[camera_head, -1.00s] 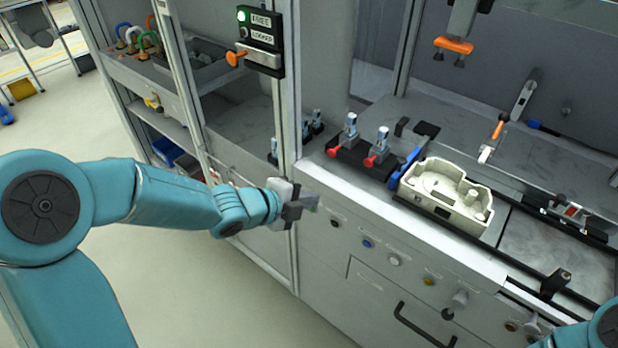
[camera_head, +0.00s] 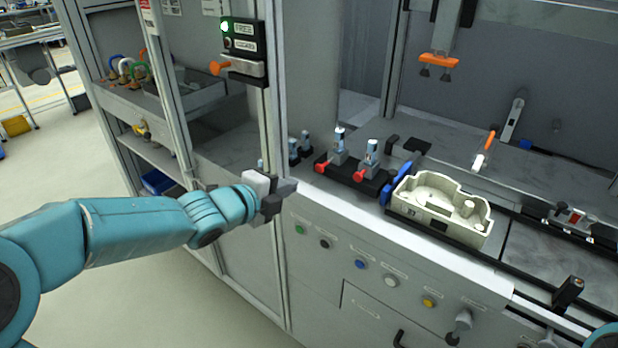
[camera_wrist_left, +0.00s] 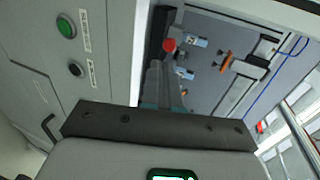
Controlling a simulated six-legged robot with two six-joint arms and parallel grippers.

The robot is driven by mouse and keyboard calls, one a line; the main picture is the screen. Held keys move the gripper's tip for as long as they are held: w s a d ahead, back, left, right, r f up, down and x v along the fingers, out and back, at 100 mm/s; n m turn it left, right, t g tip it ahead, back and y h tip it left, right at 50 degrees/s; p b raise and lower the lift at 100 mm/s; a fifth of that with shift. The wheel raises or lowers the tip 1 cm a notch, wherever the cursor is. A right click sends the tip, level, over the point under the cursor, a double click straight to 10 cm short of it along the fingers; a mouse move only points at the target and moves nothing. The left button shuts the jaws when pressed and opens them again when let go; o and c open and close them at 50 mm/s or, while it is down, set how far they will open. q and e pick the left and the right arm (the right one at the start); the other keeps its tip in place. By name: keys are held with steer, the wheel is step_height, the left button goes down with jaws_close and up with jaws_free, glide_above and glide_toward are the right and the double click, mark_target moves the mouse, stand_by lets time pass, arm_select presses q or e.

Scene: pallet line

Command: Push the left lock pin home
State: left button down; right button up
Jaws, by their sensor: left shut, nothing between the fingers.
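Two lock pins with red knobs sit in a black block (camera_head: 350,178) on the bench. The left lock pin (camera_head: 321,166) has its red knob facing the front edge; the right lock pin (camera_head: 360,175) is beside it. My left gripper (camera_head: 290,187) is shut and empty, in front of the bench edge, a little left of and below the left pin's knob, apart from it. In the left wrist view, my shut fingers (camera_wrist_left: 163,85) point toward a red knob (camera_wrist_left: 169,45), which shows beyond their tips. My right gripper is out of view.
A cream housing (camera_head: 440,205) sits right of the pins, with a blue part (camera_head: 398,185) between. A cabinet post (camera_head: 272,120) carries a sign box with a lit green lamp (camera_head: 225,27) and an orange handle. Buttons (camera_head: 361,264) line the front panel.

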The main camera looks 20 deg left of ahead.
mark_target(319, 165)
arm_select(q)
steer(key=x, duration=0.5)
steer(key=r+x, duration=0.1)
steer(key=x, duration=0.1)
steer(key=shift+w+d+p, duration=0.2)
steer(key=shift+w+p, duration=0.1)
steer(key=shift+w, duration=0.2)
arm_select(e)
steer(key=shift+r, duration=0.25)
arm_select(q)
steer(key=shift+w+d, duration=0.25)
steer(key=shift+w, duration=0.3)
steer(key=shift+w+d, duration=0.25)
steer(key=shift+w, duration=0.3)
steer(key=shift+w+d, duration=0.1)
steer(key=shift+w, duration=0.2)
steer(key=shift+r, duration=0.15)
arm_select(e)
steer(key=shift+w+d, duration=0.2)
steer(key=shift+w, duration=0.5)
arm_select(q)
steer(key=shift+r, duration=0.1)
